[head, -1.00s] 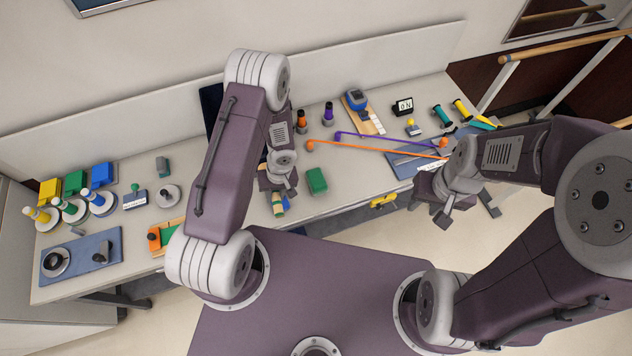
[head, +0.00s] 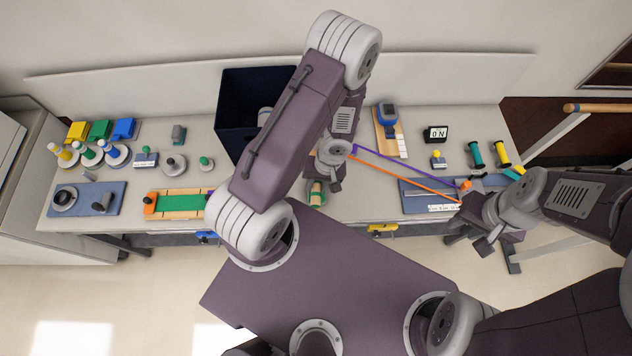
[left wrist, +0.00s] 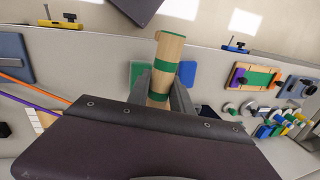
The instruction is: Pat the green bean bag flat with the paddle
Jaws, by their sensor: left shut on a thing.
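My left gripper (head: 326,183) is over the front middle of the table. In the left wrist view it (left wrist: 161,90) is shut on a pale wooden cylinder with green bands, apparently the paddle (left wrist: 170,52); its wooden part (head: 317,198) also shows in the head view. The green bean bag (left wrist: 139,72) lies just left of the cylinder in the left wrist view, partly hidden by a finger. A blue piece (left wrist: 188,73) shows on the cylinder's other side. I cannot tell whether the paddle touches the bag. My right gripper (head: 487,240) hangs at the table's right front; its jaw opening is unclear.
A dark bin (head: 240,110) stands behind my left arm. A purple and an orange rod (head: 405,180) cross toward a blue board (head: 415,203) at right. A green-topped wooden tray (head: 180,203) and a blue mat (head: 85,199) lie at left.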

